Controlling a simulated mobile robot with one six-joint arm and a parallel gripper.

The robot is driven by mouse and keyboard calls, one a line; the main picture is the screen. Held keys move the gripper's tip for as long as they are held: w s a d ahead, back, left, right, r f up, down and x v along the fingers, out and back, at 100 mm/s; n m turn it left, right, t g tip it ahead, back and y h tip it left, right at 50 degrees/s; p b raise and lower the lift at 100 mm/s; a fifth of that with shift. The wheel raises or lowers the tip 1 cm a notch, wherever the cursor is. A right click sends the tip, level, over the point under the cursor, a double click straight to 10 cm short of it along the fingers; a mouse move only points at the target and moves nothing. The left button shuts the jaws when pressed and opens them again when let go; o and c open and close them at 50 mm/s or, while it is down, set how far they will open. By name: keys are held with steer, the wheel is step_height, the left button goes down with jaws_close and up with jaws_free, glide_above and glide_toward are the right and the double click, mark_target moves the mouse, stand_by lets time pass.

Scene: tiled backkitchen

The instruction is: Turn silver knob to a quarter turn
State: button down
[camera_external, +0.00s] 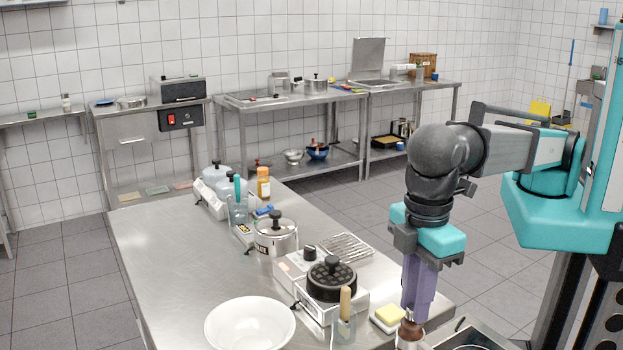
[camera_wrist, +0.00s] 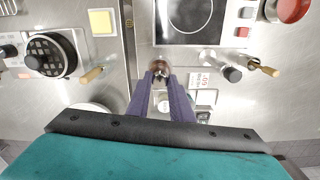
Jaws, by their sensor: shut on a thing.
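My gripper (camera_external: 413,312) points down at the near right end of the steel table, its purple fingers close together. In the wrist view its fingertips (camera_wrist: 160,78) close at the top of a small brown bottle (camera_wrist: 158,65); the exact contact is small and hard to see. The bottle (camera_external: 409,335) partly covers the fingertips in the external view. A dark knob with a silvery end (camera_wrist: 233,74) stands right of the fingers, apart from them, beside a black hob (camera_wrist: 192,12). I cannot tell whether this is the silver knob. A black knob (camera_external: 310,254) is on the hot plate unit.
A white bowl (camera_external: 250,325), a black pan (camera_external: 331,280) and a lidded pot (camera_external: 276,238) are farther left.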

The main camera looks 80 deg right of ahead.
stand_by(0.3)
steer(key=c, duration=1.6)
jaws_free()
steer(key=shift+o, duration=0.2)
steer(key=shift+r, duration=0.1)
steer(key=shift+r+p, duration=2.25)
steer(key=shift+r, duration=1.45)
